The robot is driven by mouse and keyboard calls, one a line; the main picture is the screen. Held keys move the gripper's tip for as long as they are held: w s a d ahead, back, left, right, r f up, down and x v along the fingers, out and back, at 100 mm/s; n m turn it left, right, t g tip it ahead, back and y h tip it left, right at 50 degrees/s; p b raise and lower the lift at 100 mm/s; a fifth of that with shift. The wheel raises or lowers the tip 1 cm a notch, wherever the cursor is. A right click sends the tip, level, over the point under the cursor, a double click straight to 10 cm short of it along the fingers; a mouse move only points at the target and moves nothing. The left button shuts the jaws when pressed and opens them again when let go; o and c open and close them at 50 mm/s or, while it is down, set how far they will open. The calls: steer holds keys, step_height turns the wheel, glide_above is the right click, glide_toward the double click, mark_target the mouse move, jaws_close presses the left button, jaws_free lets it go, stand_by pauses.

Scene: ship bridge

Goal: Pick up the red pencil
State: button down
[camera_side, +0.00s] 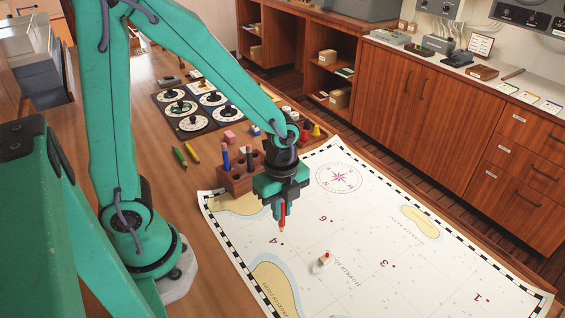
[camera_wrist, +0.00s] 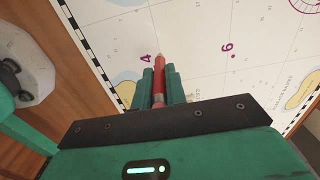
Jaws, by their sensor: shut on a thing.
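My gripper (camera_side: 281,207) is shut on the red pencil (camera_side: 282,219) and holds it above the chart, tip pointing down in the side view. In the wrist view the red pencil (camera_wrist: 160,73) shows between the two green fingers of my gripper (camera_wrist: 160,85), its tip pointing away over the chart near the number 4. The upper part of the pencil is hidden by the jaws in the side view.
A wooden pencil block (camera_side: 236,178) with pencils stands just left of my gripper. A small ship piece (camera_side: 322,263) stands on the chart (camera_side: 400,250), which is mostly clear.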

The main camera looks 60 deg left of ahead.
steer(key=shift+s+d, duration=0.35)
steer(key=shift+d, duration=0.25)
steer(key=shift+s+d, duration=0.35)
steer(key=shift+d, duration=0.2)
steer(key=shift+w+a, duration=1.15)
steer(key=shift+a, duration=0.8)
steer(key=shift+w+a, duration=1.15)
steer(key=shift+a, duration=0.85)
steer(key=shift+w+a, duration=1.15)
steer(key=shift+a, duration=0.8)
steer(key=shift+f, duration=0.65)
steer(key=shift+s+d, duration=0.15)
steer(key=shift+d, duration=0.05)
steer(key=shift+s+d, duration=0.15)
steer(key=shift+d, duration=0.1)
